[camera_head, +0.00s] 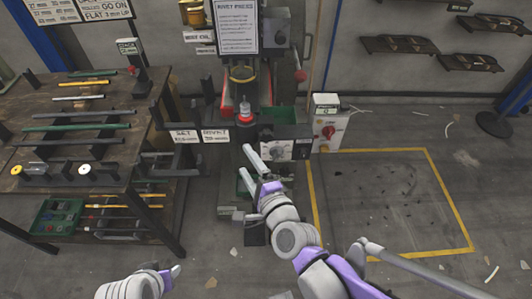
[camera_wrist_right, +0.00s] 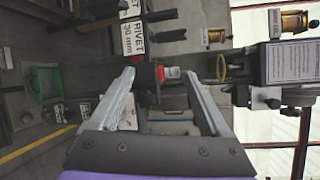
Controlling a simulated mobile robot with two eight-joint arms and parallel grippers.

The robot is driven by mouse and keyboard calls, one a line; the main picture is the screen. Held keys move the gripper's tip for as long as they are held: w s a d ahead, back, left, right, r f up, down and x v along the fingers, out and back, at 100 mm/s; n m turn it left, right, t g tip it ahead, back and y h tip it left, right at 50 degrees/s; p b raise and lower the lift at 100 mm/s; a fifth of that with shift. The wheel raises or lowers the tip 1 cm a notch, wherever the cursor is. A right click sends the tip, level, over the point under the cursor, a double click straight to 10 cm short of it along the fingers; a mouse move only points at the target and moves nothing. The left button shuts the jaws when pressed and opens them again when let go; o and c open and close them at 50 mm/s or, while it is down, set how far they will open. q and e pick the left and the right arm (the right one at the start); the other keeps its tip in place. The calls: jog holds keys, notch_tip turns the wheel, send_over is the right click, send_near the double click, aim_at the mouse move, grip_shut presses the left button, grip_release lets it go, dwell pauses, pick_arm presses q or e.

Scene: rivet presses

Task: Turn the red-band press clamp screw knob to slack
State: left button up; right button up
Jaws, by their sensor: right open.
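A small knob with a red band and a pale grey end (camera_head: 245,113) stands at the front of the central press (camera_head: 232,95). In the right wrist view the red-banded knob (camera_wrist_right: 161,73) shows between the fingertips, with a dark part beside it. My right gripper (camera_head: 246,160) is open and empty, its two pale fingers apart, below the knob in the head view. I cannot tell whether either finger touches the knob. My left gripper (camera_head: 172,274) is partly in view at the bottom left, away from the press; its finger opening does not show clearly.
A white box with a red knob (camera_head: 328,133) stands farther right. Small signs (camera_head: 199,136) flank the press at left. A rod-laden workbench (camera_head: 100,152) fills the left. The yellow-outlined floor is mostly open.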

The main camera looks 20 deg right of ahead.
aim_at(266, 139)
jog(key=w+d+f+m+t+h+b, duration=0.15)
jog(key=d+f+m+h+b, duration=0.5)
jog(key=m, duration=1.05)
pick_arm(q)
notch_tip(266, 139, down, 8)
jog(key=shift+w+f+p, duration=0.2)
jog(key=shift+p, duration=0.2)
pick_arm(e)
jog(key=shift+h, duration=0.65)
jog(key=x, duration=0.7)
jog(key=a+x, duration=0.1)
jog(key=x, duration=0.2)
jog(key=shift+w+f, duration=0.25)
jog(key=shift+w, duration=0.1)
jog(key=shift+c, duration=0.3)
grip_shut()
